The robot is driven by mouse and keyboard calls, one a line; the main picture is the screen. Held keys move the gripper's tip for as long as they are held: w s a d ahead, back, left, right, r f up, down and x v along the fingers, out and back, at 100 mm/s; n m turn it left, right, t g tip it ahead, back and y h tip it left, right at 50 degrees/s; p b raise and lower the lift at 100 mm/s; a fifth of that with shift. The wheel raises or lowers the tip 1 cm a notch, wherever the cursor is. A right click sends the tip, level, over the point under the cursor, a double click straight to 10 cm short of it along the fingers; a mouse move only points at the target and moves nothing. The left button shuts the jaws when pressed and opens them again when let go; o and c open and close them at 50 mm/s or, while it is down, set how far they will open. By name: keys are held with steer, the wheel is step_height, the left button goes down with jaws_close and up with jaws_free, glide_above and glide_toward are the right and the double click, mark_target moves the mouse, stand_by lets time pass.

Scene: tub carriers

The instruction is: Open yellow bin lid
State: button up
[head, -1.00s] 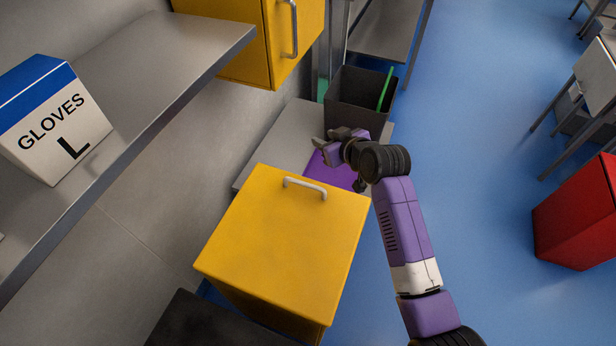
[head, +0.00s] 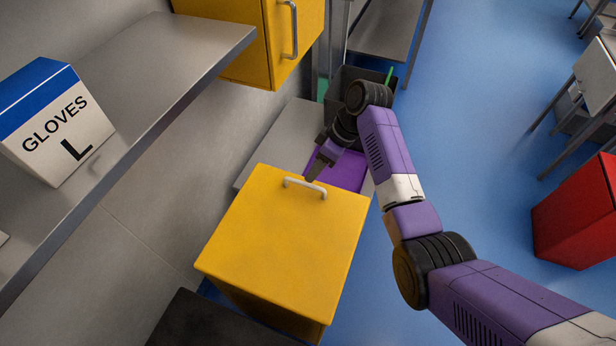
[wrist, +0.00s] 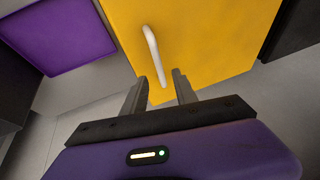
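The yellow bin (head: 285,235) stands on the floor in the lower middle of the head view. Its lid is shut, with a pale curved handle (head: 305,185) near the far edge. In the wrist view the yellow lid (wrist: 210,45) fills the upper middle, and the handle (wrist: 153,55) runs down toward the fingers. My gripper (head: 313,170) is just beyond the handle in the head view. In the wrist view its two fingers (wrist: 160,88) are apart, with the handle's lower end between or just beyond their tips. I cannot tell whether they touch it.
A purple surface (head: 340,170) and a dark grey container (head: 350,82) lie behind the bin. A metal shelf with a glove box (head: 55,120) is at left, below and left of a yellow wall cabinet (head: 262,45). A red bin (head: 580,215) stands right.

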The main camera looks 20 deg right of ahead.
steer(key=shift+x, duration=2.45)
jaws_close()
